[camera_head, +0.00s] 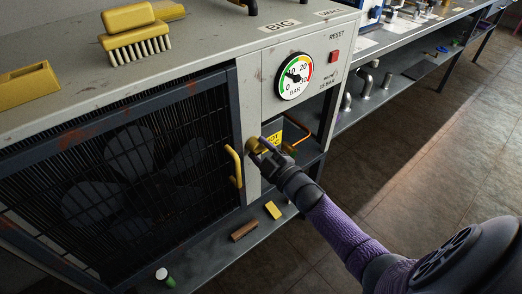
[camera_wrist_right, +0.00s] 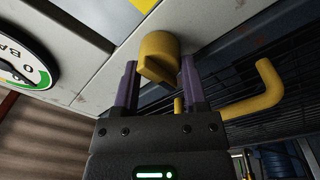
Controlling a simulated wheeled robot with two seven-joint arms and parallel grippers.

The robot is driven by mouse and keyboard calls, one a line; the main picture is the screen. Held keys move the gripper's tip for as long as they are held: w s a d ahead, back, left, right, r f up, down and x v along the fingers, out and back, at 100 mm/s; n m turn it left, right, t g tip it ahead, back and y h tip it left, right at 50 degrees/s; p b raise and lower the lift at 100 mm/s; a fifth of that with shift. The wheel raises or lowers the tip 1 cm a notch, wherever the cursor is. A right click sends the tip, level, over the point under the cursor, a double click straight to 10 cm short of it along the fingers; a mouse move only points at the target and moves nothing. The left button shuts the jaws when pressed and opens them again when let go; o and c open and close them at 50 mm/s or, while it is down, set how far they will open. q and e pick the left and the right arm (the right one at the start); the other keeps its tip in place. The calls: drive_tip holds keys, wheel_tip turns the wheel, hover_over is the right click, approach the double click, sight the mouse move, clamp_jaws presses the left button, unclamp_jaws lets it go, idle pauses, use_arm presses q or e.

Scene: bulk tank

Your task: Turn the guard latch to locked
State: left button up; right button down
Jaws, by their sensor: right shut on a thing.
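The guard latch (camera_head: 252,145) is a yellow knob on the grey post beside the mesh guard door. In the right wrist view the latch (camera_wrist_right: 158,55) shows as a round yellow knob with a flat grip part. My right gripper (camera_head: 258,147) reaches the latch from the right, and in the wrist view its two fingers (camera_wrist_right: 158,84) stand on either side of the knob's grip, shut on it. The mesh guard door (camera_head: 236,110) appears closed, with a yellow handle (camera_head: 234,166) left of the latch. The handle also shows in the wrist view (camera_wrist_right: 262,92). My left gripper is not in view.
A pressure gauge (camera_head: 295,76) and a red reset button (camera_head: 334,56) are right of the latch. A yellow brush (camera_head: 134,38) lies on the cabinet top. Small blocks (camera_head: 273,210) lie on the lower shelf. An orange pipe handle (camera_head: 297,130) is near my right gripper.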

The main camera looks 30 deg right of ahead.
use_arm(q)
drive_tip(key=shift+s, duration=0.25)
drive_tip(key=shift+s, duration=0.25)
use_arm(e)
drive_tip(key=shift+c, duration=0.6)
unclamp_jaws()
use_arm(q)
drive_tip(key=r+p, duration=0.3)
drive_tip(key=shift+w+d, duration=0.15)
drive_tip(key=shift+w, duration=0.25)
use_arm(e)
drive_tip(key=s, duration=1)
drive_tip(key=shift+d+f, duration=0.35)
drive_tip(key=shift+d, duration=0.05)
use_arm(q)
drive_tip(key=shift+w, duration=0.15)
use_arm(e)
drive_tip(key=shift+f, duration=0.1)
